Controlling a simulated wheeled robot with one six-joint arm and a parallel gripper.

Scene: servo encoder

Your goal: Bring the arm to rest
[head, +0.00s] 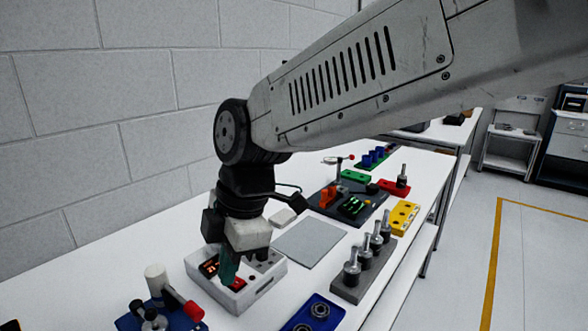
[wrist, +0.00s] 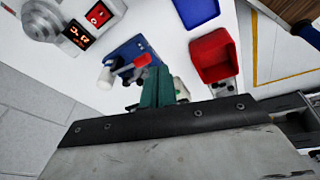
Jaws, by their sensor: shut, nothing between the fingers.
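My arm reaches in from the upper right in the head view and bends down at its dark wrist. In the wrist view the shut teal fingers (wrist: 158,88) show in front of a blue fixture.
A blue fixture (head: 128,323) with red and white handles stands near the box. A grey block (head: 350,287) carries several upright tool holders. A grey mat (head: 309,242) lies behind the box, and a dark tray (head: 322,208) beyond it. A block wall runs along the left.

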